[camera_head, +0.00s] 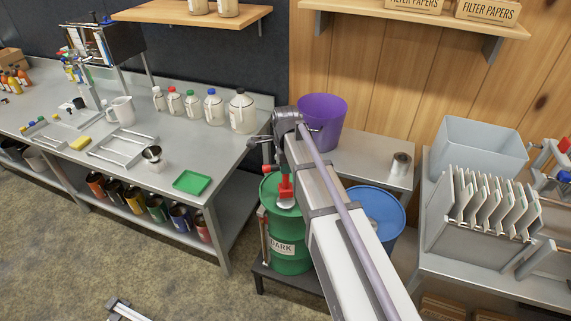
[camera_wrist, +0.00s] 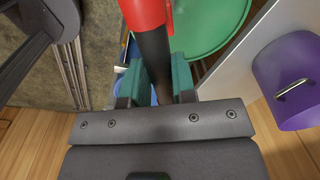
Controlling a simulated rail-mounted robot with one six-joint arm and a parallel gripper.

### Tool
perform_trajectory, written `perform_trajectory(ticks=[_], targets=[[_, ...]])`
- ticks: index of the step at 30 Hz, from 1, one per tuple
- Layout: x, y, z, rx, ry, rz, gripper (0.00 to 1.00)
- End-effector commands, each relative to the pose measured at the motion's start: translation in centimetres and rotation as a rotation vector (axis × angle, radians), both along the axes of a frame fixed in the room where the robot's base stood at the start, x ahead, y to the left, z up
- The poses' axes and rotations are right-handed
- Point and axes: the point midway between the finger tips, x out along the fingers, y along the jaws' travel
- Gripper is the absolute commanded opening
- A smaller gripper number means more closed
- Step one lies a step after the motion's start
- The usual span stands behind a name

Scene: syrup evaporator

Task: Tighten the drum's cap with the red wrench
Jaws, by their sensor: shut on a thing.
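A green drum (camera_head: 290,258) with a "DARK" label stands on a low dark stand. Its green top (camera_wrist: 215,25) also fills the upper right of the wrist view. The red wrench (camera_head: 286,190) is at the drum's top; its red part (camera_wrist: 147,12) and dark shaft (camera_wrist: 155,55) show in the wrist view. My gripper (camera_wrist: 157,82) is shut on the dark shaft between its green pads. In the head view my arm partly covers the gripper. I cannot make out the cap, or whether the wrench is seated on it.
A blue drum (camera_head: 383,206) stands right of the green one, partly behind my arm. A purple bucket (camera_head: 322,118) stands on the metal table behind. A workbench (camera_head: 225,155) with jugs and a green tray (camera_head: 192,182) is at left. A plate rack (camera_head: 480,225) is at right.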

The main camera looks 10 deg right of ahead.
Motion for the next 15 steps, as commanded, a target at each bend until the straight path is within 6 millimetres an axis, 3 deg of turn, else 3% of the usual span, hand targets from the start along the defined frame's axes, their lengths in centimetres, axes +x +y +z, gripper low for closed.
perform_trajectory(ticks=[15], targets=[[-0.1,0.0,-2.1,0.000,0.000,0.000,0.00]])
